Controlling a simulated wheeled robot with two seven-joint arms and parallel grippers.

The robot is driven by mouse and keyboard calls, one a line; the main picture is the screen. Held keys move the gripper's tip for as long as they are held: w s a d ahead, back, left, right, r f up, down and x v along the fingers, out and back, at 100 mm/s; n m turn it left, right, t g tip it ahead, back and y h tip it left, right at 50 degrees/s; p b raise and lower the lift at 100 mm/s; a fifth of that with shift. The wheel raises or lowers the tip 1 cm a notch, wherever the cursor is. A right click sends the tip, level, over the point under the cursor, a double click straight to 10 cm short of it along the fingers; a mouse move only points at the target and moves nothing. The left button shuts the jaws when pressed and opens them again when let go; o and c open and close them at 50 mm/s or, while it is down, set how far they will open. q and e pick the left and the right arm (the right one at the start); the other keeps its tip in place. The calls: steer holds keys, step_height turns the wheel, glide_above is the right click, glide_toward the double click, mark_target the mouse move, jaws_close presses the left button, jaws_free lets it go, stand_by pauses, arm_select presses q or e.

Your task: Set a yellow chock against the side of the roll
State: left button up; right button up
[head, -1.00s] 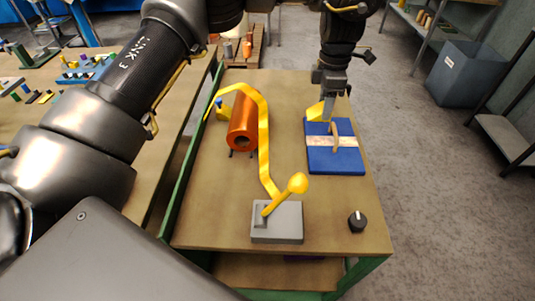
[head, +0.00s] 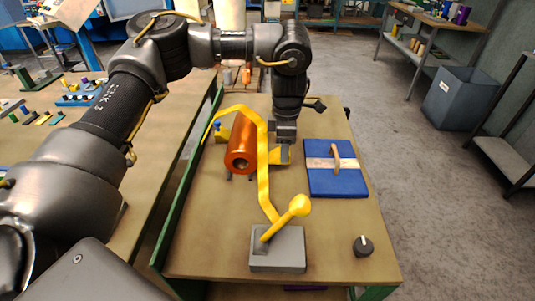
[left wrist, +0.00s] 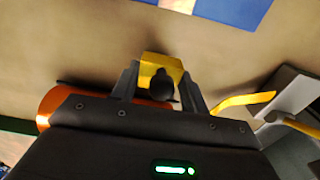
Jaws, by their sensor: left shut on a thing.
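The copper-orange roll (head: 241,143) lies on the wooden bench, its hollow end towards me; part of it also shows in the left wrist view (left wrist: 47,107). My left gripper (head: 284,152) is shut on a yellow chock (head: 276,157), just right of the roll. In the left wrist view the chock (left wrist: 161,66) sits between the two fingers (left wrist: 158,88). Whether it touches the roll or the bench I cannot tell. Another yellow chock (head: 222,132) stands at the roll's left side. My right gripper is not in view.
A blue board (head: 337,184) with a pale strip and wooden handle lies to the right. A black knob (head: 363,245) is at the front right.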

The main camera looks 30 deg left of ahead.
mark_target(269, 158)
arm_select(q)
steer(key=shift+s+a+f, duration=0.35)
steer(key=shift+a+f, duration=0.15)
steer(key=shift+a, duration=0.15)
steer(key=shift+s+a+f, duration=0.3)
steer(key=shift+a+f, duration=0.15)
steer(key=shift+a, duration=0.15)
steer(key=shift+s+a+f, duration=0.35)
steer(key=shift+a+f, duration=0.15)
steer(key=shift+a, duration=0.15)
steer(key=shift+d, duration=0.1)
steer(key=o, duration=1)
steer(key=shift+f, duration=0.15)
step_height(269, 158, up, 12)
steer(key=shift+r+p, duration=0.2)
steer(key=shift+p, duration=0.3)
